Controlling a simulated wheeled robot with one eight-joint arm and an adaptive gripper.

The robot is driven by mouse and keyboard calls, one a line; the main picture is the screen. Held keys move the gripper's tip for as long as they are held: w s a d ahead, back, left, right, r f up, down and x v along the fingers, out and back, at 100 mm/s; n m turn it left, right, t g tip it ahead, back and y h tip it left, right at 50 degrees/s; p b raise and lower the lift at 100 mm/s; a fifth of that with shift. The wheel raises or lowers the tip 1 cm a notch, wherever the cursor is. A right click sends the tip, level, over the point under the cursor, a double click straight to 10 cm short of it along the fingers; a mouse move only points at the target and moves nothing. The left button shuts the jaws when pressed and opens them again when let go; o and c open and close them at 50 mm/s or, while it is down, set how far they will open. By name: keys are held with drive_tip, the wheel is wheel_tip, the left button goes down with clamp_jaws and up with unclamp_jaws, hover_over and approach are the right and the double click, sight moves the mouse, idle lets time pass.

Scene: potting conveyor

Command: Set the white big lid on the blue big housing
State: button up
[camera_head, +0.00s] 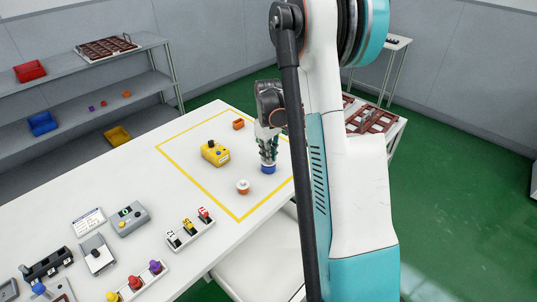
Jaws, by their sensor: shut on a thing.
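My gripper (268,157) points down over the right part of the yellow-outlined area on the white table. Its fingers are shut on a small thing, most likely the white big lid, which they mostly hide. The blue big housing (267,170) is directly under the fingertips, low at the table surface. I cannot tell from this view whether the lid touches the housing or is seated level on it.
Racks of coloured parts (190,234) and control boxes (130,218) stand front left. Shelves (90,68) are behind.

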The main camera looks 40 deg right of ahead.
drive_tip(key=shift+f+b, duration=0.3)
drive_tip(key=shift+f, duration=0.05)
clamp_jaws()
drive_tip(key=o, duration=0.7)
unclamp_jaws()
drive_tip(key=shift+o, duration=0.2)
drive_tip(key=shift+r, duration=0.15)
wheel_tip(320, 180, up, 12)
